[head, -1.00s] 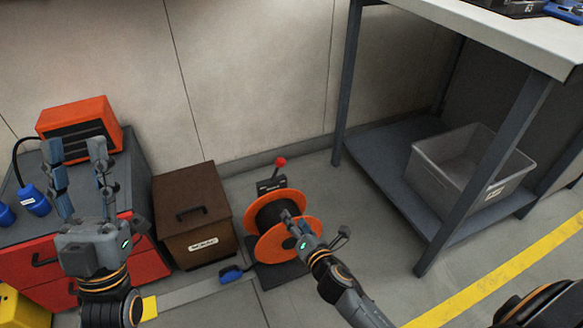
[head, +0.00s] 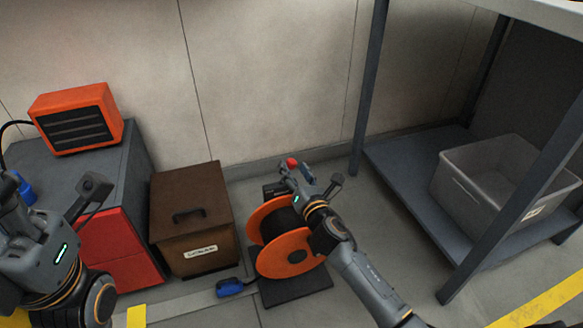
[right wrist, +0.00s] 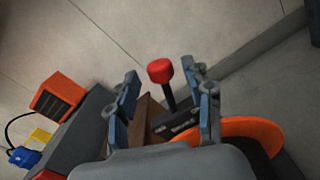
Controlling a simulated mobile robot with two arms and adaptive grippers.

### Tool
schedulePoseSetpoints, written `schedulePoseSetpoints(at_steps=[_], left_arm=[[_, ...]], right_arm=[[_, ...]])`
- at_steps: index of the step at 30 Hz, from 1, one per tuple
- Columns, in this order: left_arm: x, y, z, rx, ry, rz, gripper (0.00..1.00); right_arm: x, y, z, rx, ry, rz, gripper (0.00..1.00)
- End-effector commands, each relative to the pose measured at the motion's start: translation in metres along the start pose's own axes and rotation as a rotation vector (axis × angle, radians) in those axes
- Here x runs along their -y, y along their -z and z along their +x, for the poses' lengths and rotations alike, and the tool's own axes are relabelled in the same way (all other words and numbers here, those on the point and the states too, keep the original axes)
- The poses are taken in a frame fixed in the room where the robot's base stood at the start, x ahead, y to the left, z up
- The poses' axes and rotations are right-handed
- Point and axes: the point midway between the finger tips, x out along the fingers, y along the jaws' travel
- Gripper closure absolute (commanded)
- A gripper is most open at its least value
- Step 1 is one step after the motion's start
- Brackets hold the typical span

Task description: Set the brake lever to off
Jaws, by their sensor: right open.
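The brake lever has a red knob (head: 292,162) on a dark stem. It rises from a dark labelled bracket (head: 270,190) behind the orange reel (head: 268,215). In the right wrist view the red knob (right wrist: 160,70) stands between my open fingers, and I see no contact. My right gripper (head: 312,172) is open and empty. It reaches over the reel, close to the lever, and hides part of the stem in the head view. My left gripper (head: 55,192) is at the left edge, open and empty, in front of the red-drawer cabinet.
A brown lidded box (head: 192,215) stands left of the reel. An orange heater-like unit (head: 77,117) sits on the grey cabinet (head: 125,160). A blue pedal-like piece (head: 230,287) lies on the floor by the reel. A workbench with a grey bin (head: 490,205) stands at right.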

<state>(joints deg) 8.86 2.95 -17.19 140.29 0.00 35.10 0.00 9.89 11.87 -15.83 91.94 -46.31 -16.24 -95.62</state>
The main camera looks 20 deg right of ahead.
Motion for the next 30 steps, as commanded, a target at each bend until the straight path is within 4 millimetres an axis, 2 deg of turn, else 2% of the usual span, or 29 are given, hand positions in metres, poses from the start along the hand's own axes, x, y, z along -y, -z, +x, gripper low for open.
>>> schedulePoseSetpoints(at_steps=[1,6,17,20,25,30], left_arm=[[-0.001,0.002,-0.001,-0.011,-0.004,0.001,0.60],[-0.002,0.004,0.003,-0.030,-0.012,0.004,0.60],[-0.002,0.004,0.006,-0.035,-0.015,0.005,0.60],[-0.002,0.004,0.006,-0.035,-0.015,0.005,0.60],[-0.002,0.004,0.006,-0.035,-0.015,0.005,0.60],[-0.002,0.004,0.006,-0.035,-0.015,0.004,0.60]], right_arm=[[0.001,0.001,0.009,0.002,0.000,-0.001,0.49],[0.001,0.001,0.026,0.001,0.000,0.001,0.49],[0.000,0.000,0.032,-0.001,0.001,0.001,0.49],[0.000,0.000,0.032,0.000,0.001,0.001,0.65],[0.000,0.000,0.032,0.000,0.000,0.001,1.00],[0.000,0.000,0.032,0.000,0.001,0.001,1.00]])
